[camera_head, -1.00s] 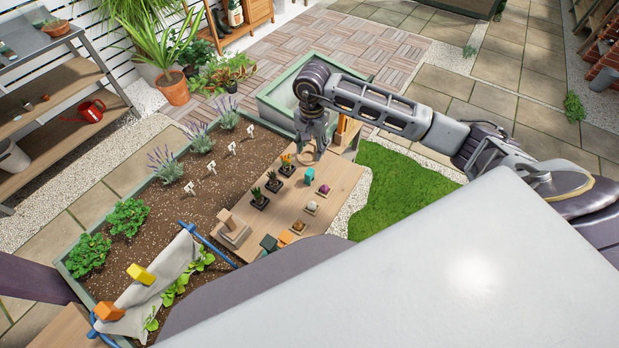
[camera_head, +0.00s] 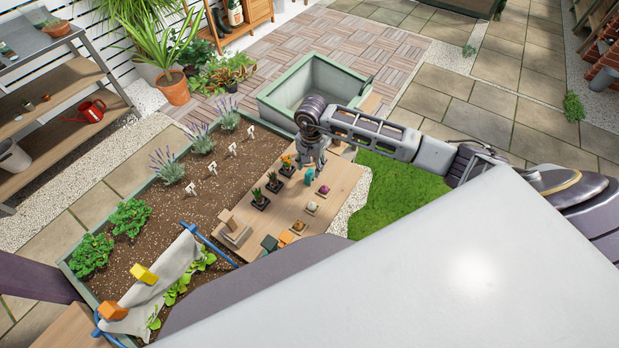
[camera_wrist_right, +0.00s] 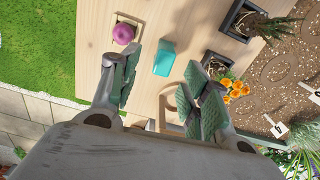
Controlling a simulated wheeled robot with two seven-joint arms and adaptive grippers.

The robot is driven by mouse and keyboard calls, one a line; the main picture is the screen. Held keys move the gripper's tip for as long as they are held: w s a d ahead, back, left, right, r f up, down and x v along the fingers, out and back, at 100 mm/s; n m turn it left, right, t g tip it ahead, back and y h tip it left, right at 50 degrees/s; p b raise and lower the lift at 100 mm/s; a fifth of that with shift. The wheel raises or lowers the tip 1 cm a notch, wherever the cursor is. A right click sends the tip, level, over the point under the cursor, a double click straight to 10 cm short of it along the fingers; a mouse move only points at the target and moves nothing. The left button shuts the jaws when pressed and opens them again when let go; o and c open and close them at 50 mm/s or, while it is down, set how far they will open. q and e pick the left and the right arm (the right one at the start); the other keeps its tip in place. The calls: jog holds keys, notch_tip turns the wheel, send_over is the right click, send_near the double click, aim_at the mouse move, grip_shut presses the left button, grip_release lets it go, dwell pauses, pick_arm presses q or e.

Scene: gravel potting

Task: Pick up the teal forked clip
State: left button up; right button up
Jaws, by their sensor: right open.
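The teal forked clip (camera_head: 309,174) stands on the wooden board (camera_head: 343,183), between the dark potted plants and the small pots with round tops. In the right wrist view the clip (camera_wrist_right: 165,58) shows as a teal block; its fork cannot be made out. My right gripper (camera_head: 318,162) hangs just above and behind the clip in the head view. In the wrist view the right gripper (camera_wrist_right: 163,76) is open, its green-padded fingers on either side of the clip's line. The clip lies beyond the fingertips, and no contact shows. My left gripper is out of view.
A pot with a purple round top (camera_wrist_right: 123,34) sits close by the left finger. An orange-flowered pot (camera_wrist_right: 232,88) is close by the right finger. Dark potted succulents (camera_head: 260,199) and a soil bed (camera_head: 160,220) lie to the left. A green-rimmed tub (camera_head: 290,78) is behind.

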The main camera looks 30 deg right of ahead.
aim_at(310, 172)
jog(key=shift+f, duration=0.1)
dwell(0.3)
jog(key=shift+a+f+p, duration=0.15)
jog(key=shift+f+p, duration=0.2)
jog(key=shift+f, duration=0.4)
jog(key=shift+a+f+p, duration=0.15)
jog(key=shift+f+p, duration=0.15)
jog(key=shift+f, duration=0.45)
jog(key=shift+w+f, duration=0.1)
jog(key=shift+f, duration=0.95)
jog(key=shift+c, duration=0.2)
jog(key=c, duration=0.9)
